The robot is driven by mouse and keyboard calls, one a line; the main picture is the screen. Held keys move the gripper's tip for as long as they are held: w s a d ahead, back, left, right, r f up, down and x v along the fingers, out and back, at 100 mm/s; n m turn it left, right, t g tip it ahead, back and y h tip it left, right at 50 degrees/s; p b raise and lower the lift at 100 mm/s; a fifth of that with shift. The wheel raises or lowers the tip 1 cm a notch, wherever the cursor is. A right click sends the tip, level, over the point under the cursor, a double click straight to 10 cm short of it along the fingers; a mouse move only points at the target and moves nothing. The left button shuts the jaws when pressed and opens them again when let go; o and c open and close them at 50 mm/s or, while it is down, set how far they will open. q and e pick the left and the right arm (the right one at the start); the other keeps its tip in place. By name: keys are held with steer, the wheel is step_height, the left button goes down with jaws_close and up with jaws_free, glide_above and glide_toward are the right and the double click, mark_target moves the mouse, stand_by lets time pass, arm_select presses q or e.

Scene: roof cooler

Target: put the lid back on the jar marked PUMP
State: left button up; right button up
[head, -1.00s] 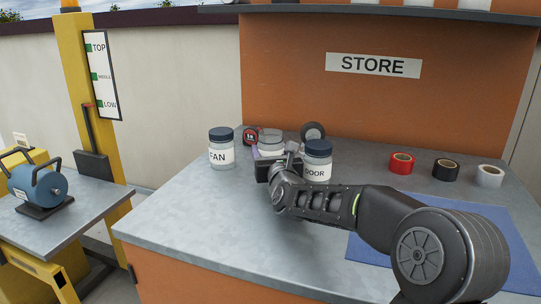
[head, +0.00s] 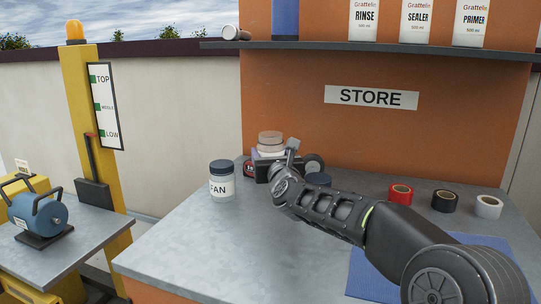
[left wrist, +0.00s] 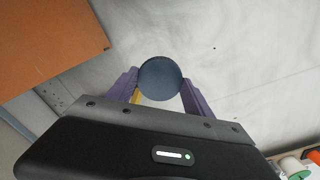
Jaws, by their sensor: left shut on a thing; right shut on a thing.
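A clear jar (head: 270,140) with no dark lid on it is held upright by my right gripper (head: 270,153), which is shut on it at the back of the counter. Its label is hidden, so I cannot read a name on it. In the left wrist view my left gripper (left wrist: 160,90) is shut on a dark round lid (left wrist: 160,77), seen face on between its purple fingers. My left gripper does not show in the head view. A jar marked FAN (head: 221,187) stands lidded to the left. The DOOR jar's dark lid (head: 318,179) shows behind my right arm, its body hidden.
A tape measure (head: 248,168) and a dark roll (head: 314,162) lie near the right gripper. Red (head: 400,194), black (head: 445,201) and white (head: 488,207) tape rolls stand at right by a blue mat (head: 372,278). A shelf (head: 350,45) runs above. The counter's front left is clear.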

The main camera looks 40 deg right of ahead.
steer(key=o, duration=1.1)
jaws_close()
steer(key=shift+r, duration=0.15)
